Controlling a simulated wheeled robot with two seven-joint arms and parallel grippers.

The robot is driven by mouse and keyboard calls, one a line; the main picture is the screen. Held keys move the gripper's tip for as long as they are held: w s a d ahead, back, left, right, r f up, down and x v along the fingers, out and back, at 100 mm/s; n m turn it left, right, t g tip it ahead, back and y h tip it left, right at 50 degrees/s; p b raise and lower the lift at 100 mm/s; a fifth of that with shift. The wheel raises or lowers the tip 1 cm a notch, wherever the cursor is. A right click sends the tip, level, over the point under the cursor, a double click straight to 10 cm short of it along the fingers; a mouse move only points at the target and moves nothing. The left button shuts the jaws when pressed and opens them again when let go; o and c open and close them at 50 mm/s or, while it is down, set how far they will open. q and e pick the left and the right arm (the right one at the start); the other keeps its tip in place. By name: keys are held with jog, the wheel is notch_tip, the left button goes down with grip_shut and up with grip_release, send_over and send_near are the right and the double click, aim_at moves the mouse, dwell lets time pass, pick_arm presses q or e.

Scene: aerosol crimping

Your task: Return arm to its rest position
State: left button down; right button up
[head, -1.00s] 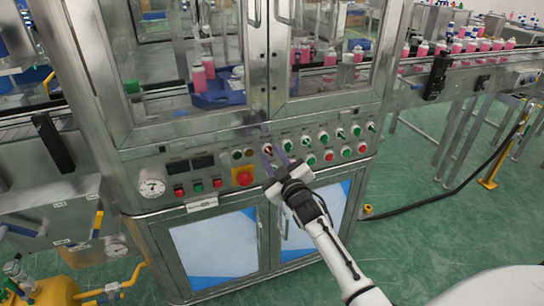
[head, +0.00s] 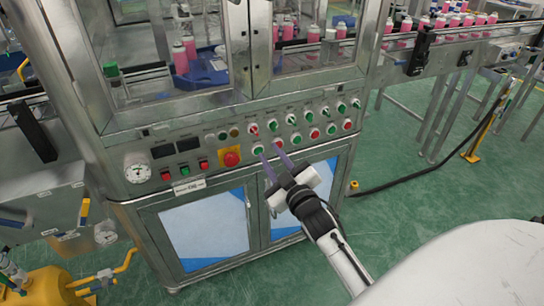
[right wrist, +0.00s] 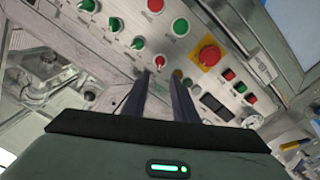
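My right gripper (head: 273,163) is in front of the machine's control panel (head: 205,149), at the lower edge of its knobs and buttons. Its two purple-grey fingers stand apart with nothing between them. In the right wrist view the fingers (right wrist: 162,90) also show apart, pointing at the panel. A red emergency knob on a yellow plate (head: 230,158) is left of the fingers, and it also shows in the right wrist view (right wrist: 209,55). I cannot tell from the frames whether the fingertips touch the panel. My left gripper is not in view.
A steel cabinet with glass doors stands above the panel. A conveyor (head: 455,34) carrying pink bottles runs at the right. A black cable (head: 415,172) lies on the green floor near a yellow post (head: 486,137). Yellow piping (head: 113,270) is at the lower left.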

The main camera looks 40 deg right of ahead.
jog(key=shift+s, duration=0.1)
dwell(0.4)
jog(key=s+a+f+g+y, duration=0.3)
jog(key=s+a+f+g, duration=0.1)
jog(key=s+a+f, duration=0.6)
jog(key=s+a+f+m+g+y, duration=0.1)
jog(key=s+a+f+g+y, duration=0.2)
jog(key=s+a+f, duration=0.8)
jog(key=s+f+g, duration=0.2)
jog(key=s, duration=0.3)
jog(key=shift+f, duration=0.2)
jog(key=shift+s, duration=0.1)
